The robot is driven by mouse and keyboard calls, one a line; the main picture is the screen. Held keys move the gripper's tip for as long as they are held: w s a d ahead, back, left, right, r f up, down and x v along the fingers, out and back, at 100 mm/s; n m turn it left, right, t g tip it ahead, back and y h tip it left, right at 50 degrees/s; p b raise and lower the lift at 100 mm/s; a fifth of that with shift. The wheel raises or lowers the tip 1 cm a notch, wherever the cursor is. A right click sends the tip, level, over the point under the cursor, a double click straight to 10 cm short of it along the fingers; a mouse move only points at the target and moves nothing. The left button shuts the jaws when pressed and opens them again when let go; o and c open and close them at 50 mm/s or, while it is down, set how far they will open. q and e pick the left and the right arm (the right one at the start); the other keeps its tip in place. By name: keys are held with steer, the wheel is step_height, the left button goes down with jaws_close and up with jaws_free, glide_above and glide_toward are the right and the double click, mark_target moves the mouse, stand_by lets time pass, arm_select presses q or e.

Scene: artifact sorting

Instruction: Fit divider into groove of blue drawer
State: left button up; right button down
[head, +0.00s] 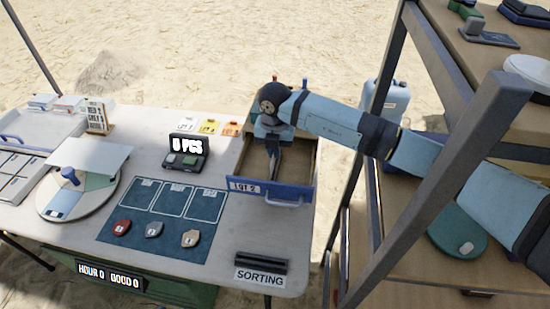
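The blue drawer (298,193) has a blue front with a "LOT 2" label and a handle, and stands open at the table's right side. My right gripper (272,150) comes down from above into the back part of the drawer. A thin dark upright shape shows below it inside the drawer; I cannot tell whether it is the divider or the gripper's fingers. The groove is not visible. My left gripper is not in view.
A black slotted block (261,262) with a "SORTING" sign lies at the front right corner. A dark blue mat (140,236) holds several coloured pieces. A round turntable (50,207) stands left.

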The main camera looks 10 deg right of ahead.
steer(key=shift+f, duration=1.9)
steer(key=shift+f, duration=0.1)
steer(key=c, duration=1.3)
jaws_free()
steer(key=shift+c, duration=0.2)
step_height(320, 180, up, 12)
steer(key=shift+r, duration=0.15)
steer(key=shift+s, duration=0.15)
